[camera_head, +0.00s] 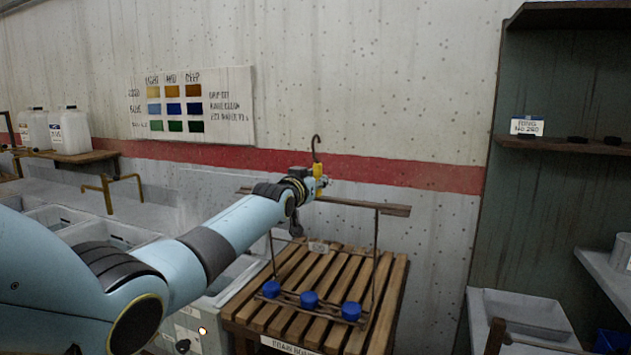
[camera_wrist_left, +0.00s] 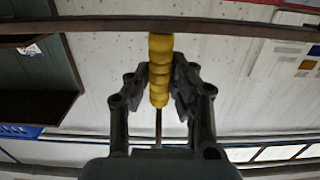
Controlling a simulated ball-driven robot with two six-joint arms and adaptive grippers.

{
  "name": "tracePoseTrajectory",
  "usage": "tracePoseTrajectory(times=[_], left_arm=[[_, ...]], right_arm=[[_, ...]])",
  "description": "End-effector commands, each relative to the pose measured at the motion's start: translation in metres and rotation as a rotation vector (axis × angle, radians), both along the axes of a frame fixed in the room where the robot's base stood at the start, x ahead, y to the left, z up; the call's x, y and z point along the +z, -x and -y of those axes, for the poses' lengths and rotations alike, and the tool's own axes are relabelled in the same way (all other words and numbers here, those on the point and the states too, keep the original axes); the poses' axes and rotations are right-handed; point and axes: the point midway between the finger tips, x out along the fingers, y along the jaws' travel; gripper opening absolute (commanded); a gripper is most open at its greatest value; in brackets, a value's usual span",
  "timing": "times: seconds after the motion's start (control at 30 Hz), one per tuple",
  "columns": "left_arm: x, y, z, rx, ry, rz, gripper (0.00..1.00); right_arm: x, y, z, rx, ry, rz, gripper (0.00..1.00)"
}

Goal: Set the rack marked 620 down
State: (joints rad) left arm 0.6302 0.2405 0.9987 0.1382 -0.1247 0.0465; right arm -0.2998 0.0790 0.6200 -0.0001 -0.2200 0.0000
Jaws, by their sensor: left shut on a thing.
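The rack (camera_head: 378,208) has a dark top bar, thin rods hanging from it, a hook above and a yellow grip (camera_head: 318,172). Several blue round pieces, such as the middle one (camera_head: 309,299), sit on its lower frame. A small pale tag (camera_head: 318,247) shows at the rack, too small to read. My left gripper (camera_head: 312,184) is shut on the yellow grip, which also shows between the fingers in the left wrist view (camera_wrist_left: 159,70). The rack is over the slatted wooden bench (camera_head: 392,285); I cannot tell whether it touches the slats. My right gripper is not in view.
Grey tanks (camera_head: 105,232) line the left, below white jugs (camera_head: 70,130). A dark shelf unit (camera_head: 560,90) and a grey bin (camera_head: 525,312) stand at the right. A colour chart (camera_head: 195,105) hangs on the wall. Bare slats show around the rack's lower frame.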

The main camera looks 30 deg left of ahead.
Motion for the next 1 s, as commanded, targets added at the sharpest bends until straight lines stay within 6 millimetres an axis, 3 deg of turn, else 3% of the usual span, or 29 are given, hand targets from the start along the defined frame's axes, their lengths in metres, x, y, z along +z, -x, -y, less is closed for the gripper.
tracePoseTrajectory(times=[0.7,0.73,0.9,1.0], left_arm=[[-0.006,-0.0005,0.0,0.0,-0.001,0.005,0.0],[-0.0056,-0.0005,0.0,0.0,-0.001,0.005,0.22],[-0.006,-0.0003,0.0,0.0,0.0,0.003,0.44],[-0.0067,-0.0001,-0.0001,0.0,0.0,0.002,0.46]], right_arm=[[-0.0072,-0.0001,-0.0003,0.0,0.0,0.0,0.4],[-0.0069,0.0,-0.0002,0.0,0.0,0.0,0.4],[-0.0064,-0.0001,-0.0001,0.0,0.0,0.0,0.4],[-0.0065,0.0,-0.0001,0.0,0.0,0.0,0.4]])
